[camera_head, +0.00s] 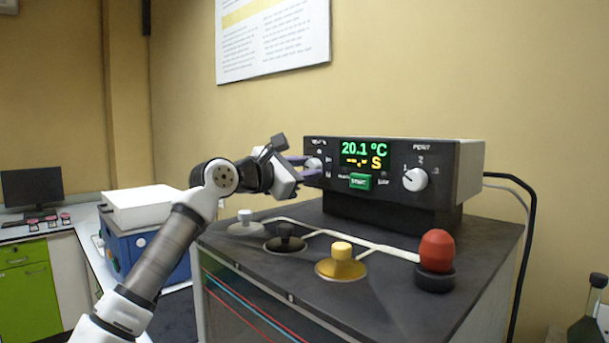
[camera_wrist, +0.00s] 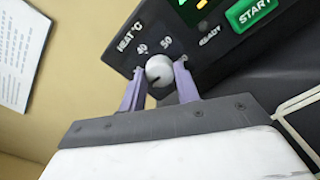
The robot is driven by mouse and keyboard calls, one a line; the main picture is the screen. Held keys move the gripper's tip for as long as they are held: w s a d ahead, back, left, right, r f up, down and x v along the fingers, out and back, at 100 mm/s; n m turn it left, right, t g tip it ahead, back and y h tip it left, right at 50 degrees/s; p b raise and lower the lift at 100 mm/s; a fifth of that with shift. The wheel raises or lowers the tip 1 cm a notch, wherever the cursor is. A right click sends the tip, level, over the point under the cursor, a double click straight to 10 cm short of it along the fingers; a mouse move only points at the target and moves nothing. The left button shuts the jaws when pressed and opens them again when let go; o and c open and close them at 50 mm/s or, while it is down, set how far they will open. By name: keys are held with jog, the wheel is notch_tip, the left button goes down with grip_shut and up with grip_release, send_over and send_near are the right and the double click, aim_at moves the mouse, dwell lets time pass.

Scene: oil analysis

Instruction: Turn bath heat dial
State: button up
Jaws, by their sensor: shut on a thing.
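The bath heat dial is a round white knob (camera_wrist: 159,71) on the black control panel, under the label "HEAT °C" with marks 40 and 50 beside it in the wrist view. My gripper (camera_wrist: 160,78) has its two purple fingers on either side of the knob, shut on it. In the head view my gripper (camera_head: 304,168) reaches the left end of the control unit (camera_head: 460,170), and its fingers partly cover the dial (camera_head: 314,164). The display (camera_head: 364,154) reads 20.1 °C in green, with dashes and S in yellow below.
A green START button (camera_head: 360,181) and a second white dial (camera_head: 415,180) marked 1, 2, 3 are on the same panel. Below, the dark bench top holds several knobbed lids, including a yellow one (camera_head: 341,262), and a red knob (camera_head: 437,250).

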jog(key=m, duration=0.5)
jog(key=shift+b, duration=0.35)
jog(key=shift+m, duration=0.3)
jog(key=o, duration=1)
jog(key=shift+c, duration=0.2)
jog(key=b+v, duration=0.5)
jog(key=v, duration=0.9)
jog(key=shift+d, duration=0.1)
